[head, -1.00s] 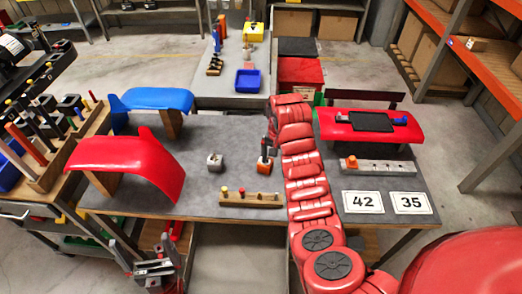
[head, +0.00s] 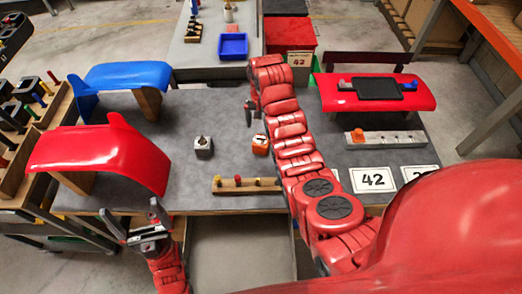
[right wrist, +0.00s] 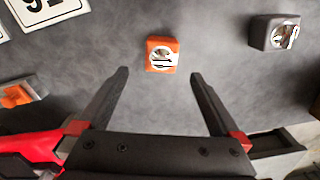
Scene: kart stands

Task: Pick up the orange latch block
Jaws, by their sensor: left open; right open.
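The orange latch block (head: 261,145) sits on the grey table top, just left of my right arm in the head view. In the right wrist view the orange latch block (right wrist: 162,54) shows a round silver and white top and lies beyond the fingertips, on the line between them. My right gripper (right wrist: 160,75) is open and empty, apart from the block. In the head view only a dark finger of the right gripper (head: 249,114) shows, behind the block. My left gripper (head: 131,214) is open and empty at the table's front left edge.
A grey block (head: 203,147) stands left of the orange one. A wooden peg strip (head: 232,185) lies in front. A red curved panel (head: 100,155) and a blue one (head: 140,76) stand left. A grey strip (head: 395,139) with an orange piece lies right. Bare table surrounds the block.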

